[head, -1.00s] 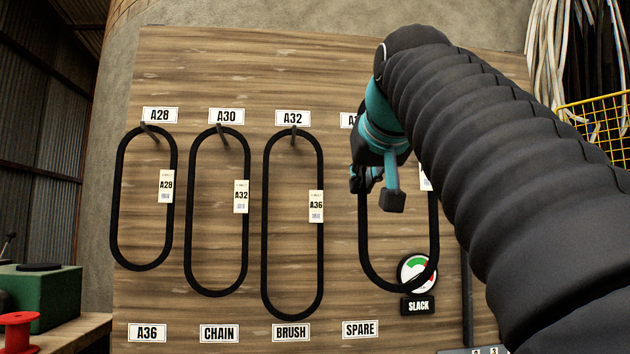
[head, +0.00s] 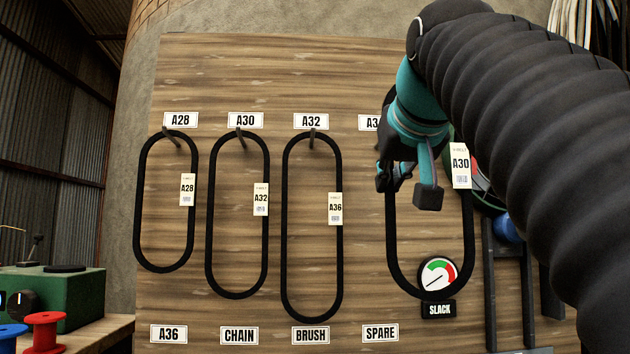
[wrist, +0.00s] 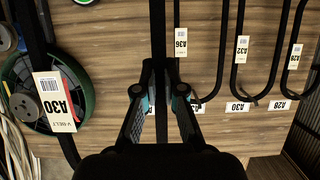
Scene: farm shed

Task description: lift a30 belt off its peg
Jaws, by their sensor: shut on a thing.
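The belt tagged A30 (head: 391,235) is a black loop hanging in front of the board, right of the other belts. Its A30 tag (head: 460,165) is on the right strand. My gripper (head: 392,178) is at the left strand. In the wrist view my gripper (wrist: 157,90) is shut on one black strand (wrist: 158,35) of this belt, and the tag (wrist: 54,102) is on the other strand. The belt's top and any peg there are hidden behind my arm; I cannot tell whether they touch. The A30 label (head: 245,120) is above a peg holding an A32-tagged belt (head: 210,220).
An A28-tagged belt (head: 138,220) and an A36-tagged belt (head: 285,230) hang on pegs to the left. A slack gauge (head: 438,273) is at the held belt's lower end. A green box (head: 60,300) and a red spool (head: 45,330) stand at lower left.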

